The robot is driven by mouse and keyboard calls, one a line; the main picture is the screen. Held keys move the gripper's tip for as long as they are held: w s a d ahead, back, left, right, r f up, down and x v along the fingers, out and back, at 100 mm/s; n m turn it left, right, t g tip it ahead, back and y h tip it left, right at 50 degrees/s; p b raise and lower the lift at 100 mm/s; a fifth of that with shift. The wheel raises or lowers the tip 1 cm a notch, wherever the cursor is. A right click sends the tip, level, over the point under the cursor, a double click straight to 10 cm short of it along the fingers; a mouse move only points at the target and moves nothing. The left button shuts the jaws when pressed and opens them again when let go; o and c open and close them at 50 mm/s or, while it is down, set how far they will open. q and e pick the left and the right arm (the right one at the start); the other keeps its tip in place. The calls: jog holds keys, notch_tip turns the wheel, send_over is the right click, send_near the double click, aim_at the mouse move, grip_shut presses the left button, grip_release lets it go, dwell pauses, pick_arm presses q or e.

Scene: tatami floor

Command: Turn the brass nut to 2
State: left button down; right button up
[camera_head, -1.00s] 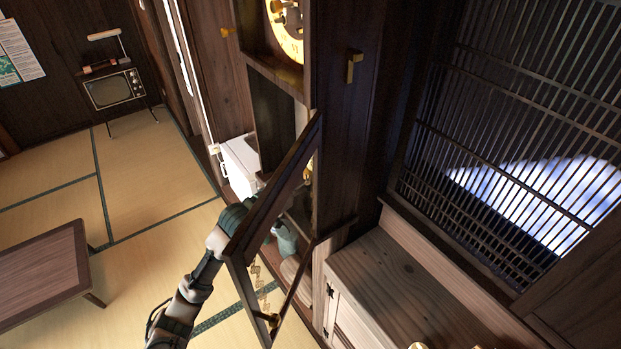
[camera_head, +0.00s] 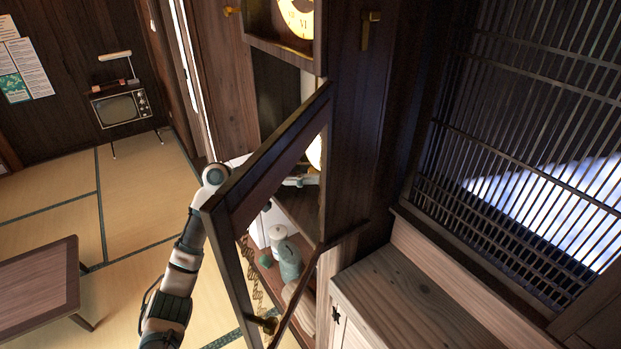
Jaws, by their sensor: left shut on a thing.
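The wall clock has a dark wooden case with a gold dial (camera_head: 298,18) at the top, cut off by the picture edge. Its glazed lower door (camera_head: 228,238) stands open toward me. Through the glass I see part of the brass pendulum bob (camera_head: 314,152). My left arm comes up from the bottom left and passes behind the door frame. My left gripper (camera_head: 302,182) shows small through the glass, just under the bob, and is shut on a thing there. The brass nut itself is hidden or too small to make out, and so are any marks on it. My right gripper is out of view.
The open door frame stands close beside my left forearm. A wooden cabinet (camera_head: 400,290) stands at right below a lattice window (camera_head: 530,150). A low table (camera_head: 40,285) is at left.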

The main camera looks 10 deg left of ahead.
pick_arm(q)
jog(key=shift+g, duration=0.3)
jog(key=c, duration=0.8)
grip_release()
jog(key=shift+s+a, duration=0.1)
jog(key=shift+a, duration=0.2)
jog(key=shift+s+a, duration=0.1)
jog(key=shift+a, duration=0.5)
jog(key=v, duration=1.1)
jog(key=shift+f, duration=0.15)
